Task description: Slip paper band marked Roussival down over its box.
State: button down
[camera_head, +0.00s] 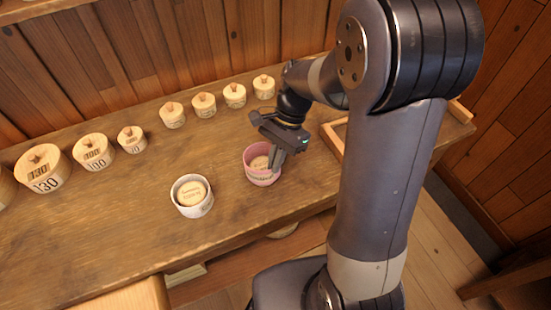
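A pink band (263,176) stands around a pale round wooden box (260,162) near the middle of the bench; small dark marks on the band are too small to read. A white band (196,209) stands around another round wooden box (191,193) to the left, with lettering on its lid that I cannot read for sure. I cannot tell which band is marked Roussival. My gripper (277,160) points down at the right rim of the pink band, its fingertips at or just over it. Whether the fingers are pinching the band's wall is not clear.
A wooden frame or tray (335,139) lies right of my gripper, partly behind my arm. The bench (90,235) is clear at front left.

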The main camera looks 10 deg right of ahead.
jog(key=c, duration=2.1)
grip_release()
jog(key=o, duration=0.5)
jog(key=shift+o, duration=0.5)
jog(key=o, duration=0.3)
jog(key=shift+o, duration=0.2)
jog(key=shift+r, duration=0.1)
jog(key=shift+r+p, duration=0.7)
jog(key=shift+p, duration=0.1)
jog(key=shift+r, duration=0.1)
jog(key=shift+r+p, duration=3.25)
jog(key=shift+r, duration=0.1)
